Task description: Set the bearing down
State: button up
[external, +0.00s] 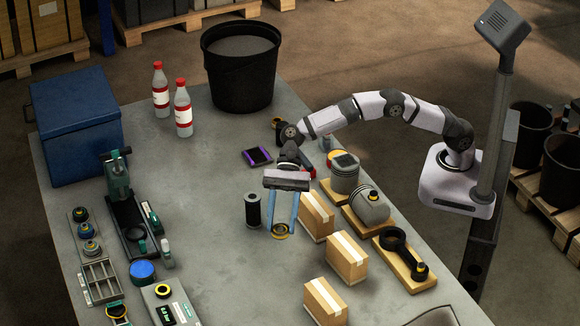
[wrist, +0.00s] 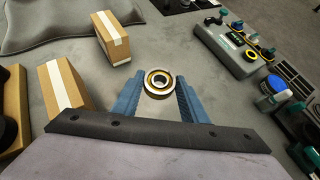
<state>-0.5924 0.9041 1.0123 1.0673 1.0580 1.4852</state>
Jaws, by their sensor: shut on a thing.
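The bearing (wrist: 158,82) is a small metal ring with a golden-brown face and a dark centre. In the wrist view it sits between the blue fingertips of my gripper (wrist: 157,88), which are shut on it. In the external view my gripper (external: 281,229) points down over the middle of the grey table, and the bearing (external: 280,231) shows between its fingertips. It is close to the tabletop, but I cannot tell whether it touches.
A black cylinder (external: 253,210) stands just left of my gripper. Cardboard boxes (external: 346,257) stand close on the right. A press (external: 118,185), a sorting tray (external: 99,278) and a gauge unit (external: 165,305) line the left side. The table between is clear.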

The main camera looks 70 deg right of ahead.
jog(key=shift+f+p, duration=1.2)
jog(key=shift+f, duration=3.8)
jog(key=shift+f+b, duration=0.4)
jog(key=shift+f, duration=0.2)
jog(key=o, duration=1.1)
jog(key=shift+o, duration=0.2)
